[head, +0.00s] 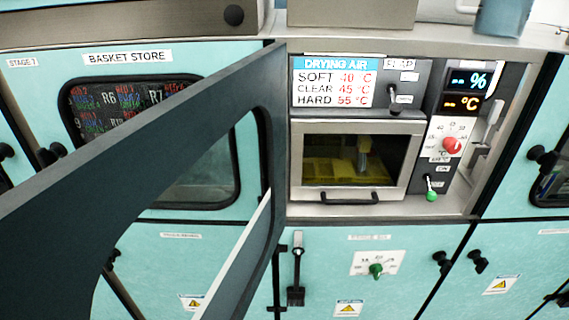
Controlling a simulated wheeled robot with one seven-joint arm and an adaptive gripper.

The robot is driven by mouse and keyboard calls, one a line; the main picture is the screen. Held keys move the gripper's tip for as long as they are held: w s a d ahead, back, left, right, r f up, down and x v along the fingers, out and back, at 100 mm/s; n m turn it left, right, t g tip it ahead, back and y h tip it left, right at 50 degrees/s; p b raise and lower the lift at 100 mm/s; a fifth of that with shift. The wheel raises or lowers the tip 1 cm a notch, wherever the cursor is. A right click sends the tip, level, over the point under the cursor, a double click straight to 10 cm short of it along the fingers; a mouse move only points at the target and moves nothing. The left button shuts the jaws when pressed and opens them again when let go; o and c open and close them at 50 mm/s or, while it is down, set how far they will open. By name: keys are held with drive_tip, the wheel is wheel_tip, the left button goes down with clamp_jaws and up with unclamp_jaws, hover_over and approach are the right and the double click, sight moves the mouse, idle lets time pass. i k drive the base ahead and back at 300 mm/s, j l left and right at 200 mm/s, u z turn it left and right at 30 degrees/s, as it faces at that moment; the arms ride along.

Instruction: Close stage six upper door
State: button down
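The stage six upper door (225,87) stands wide open in the head view. It is a dark frame with a large rounded window opening. It swings out from the left side of the upper bay towards me and runs past the left edge of the picture. The bay behind it is exposed, with a steel-framed window box (352,160) and a panel of controls. My gripper is not in view. The door's free edge is out of the picture.
A lower door (350,240) with a green knob (376,270) is below. The basket store door (190,62) is behind the open door.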

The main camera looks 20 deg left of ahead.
sight(59, 226)
drive_tip(key=k+j+u, duration=0.1)
drive_tip(key=k+j, duration=0.6)
drive_tip(key=k, duration=0.15)
drive_tip(key=k+j, duration=0.1)
drive_tip(key=j, duration=0.3)
drive_tip(key=k+j, duration=0.15)
drive_tip(key=j, duration=0.2)
drive_tip(key=k+j, duration=0.1)
drive_tip(key=j, duration=0.3)
drive_tip(key=k+l+u, duration=0.1)
drive_tip(key=u, duration=0.15)
drive_tip(key=l+u, duration=0.3)
drive_tip(key=k+j, duration=0.05)
drive_tip(key=j, duration=0.05)
